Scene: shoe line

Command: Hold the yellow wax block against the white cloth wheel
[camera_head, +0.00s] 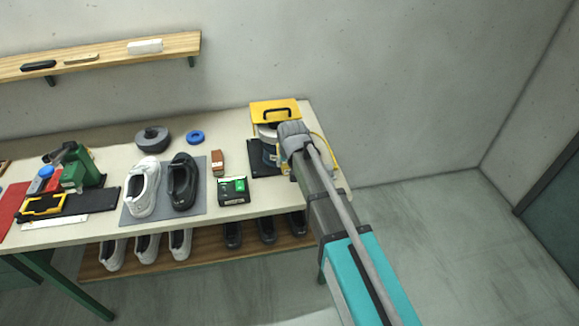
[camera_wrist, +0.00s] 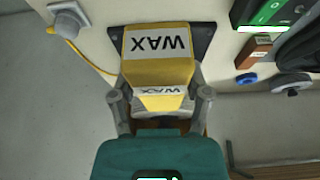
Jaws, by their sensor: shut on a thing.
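The yellow wax block (camera_wrist: 158,72) fills the middle of the wrist view, with the word WAX on two of its faces. My gripper (camera_wrist: 160,92) is shut on it, one finger on each side. In the head view my wrist covers the block and most of the buffing machine under the yellow hood (camera_head: 275,108). A small part of the white cloth wheel (camera_head: 266,132) shows below that hood, left of my wrist. In the wrist view the block hides the wheel, so I cannot tell whether they touch. The machine's black base plate (camera_wrist: 205,38) shows behind the block.
A switch box with a green button (camera_head: 233,190) and a brown block (camera_head: 217,162) stand left of the machine. A yellow cable (camera_wrist: 88,58) runs to a grey socket (camera_wrist: 68,18). Shoes on a grey mat (camera_head: 205,207) lie further left.

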